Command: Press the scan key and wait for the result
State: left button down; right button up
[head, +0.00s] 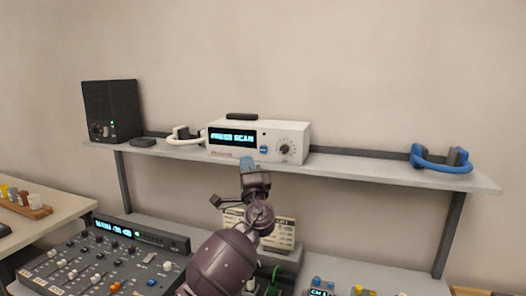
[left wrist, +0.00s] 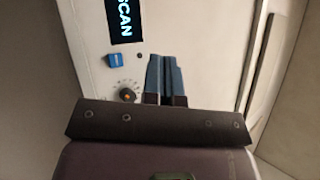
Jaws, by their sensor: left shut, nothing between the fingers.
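A white scanner box (head: 234,152) stands on the shelf; its lit display (head: 233,137) reads "PRESS SCAN". A blue key (head: 264,149) sits on its front between the display and a round knob (head: 284,149). My left gripper (head: 247,162) is shut and empty, its blue fingertips just in front of the box's lower edge, below and left of the key. In the left wrist view the shut fingers (left wrist: 165,72) lie to the right of the blue key (left wrist: 114,60), apart from it in the picture. My right gripper is not in view.
On the shelf (head: 370,165) are a black speaker (head: 112,110), white headphones (head: 184,135) and blue headphones (head: 442,166). A dark item (head: 242,116) lies on top of the box. Below are a mixing console (head: 95,262) and a printed card (head: 282,232).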

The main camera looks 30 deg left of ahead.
aim_at(264, 149)
pick_arm(q)
jog(key=shift+w, duration=0.15)
jog(key=w+a+b, duration=0.2)
jog(key=w+b, duration=0.2)
jog(key=w, duration=0.4)
jog(key=shift+w, duration=0.15)
dwell(0.7)
dwell(0.7)
dwell(0.4)
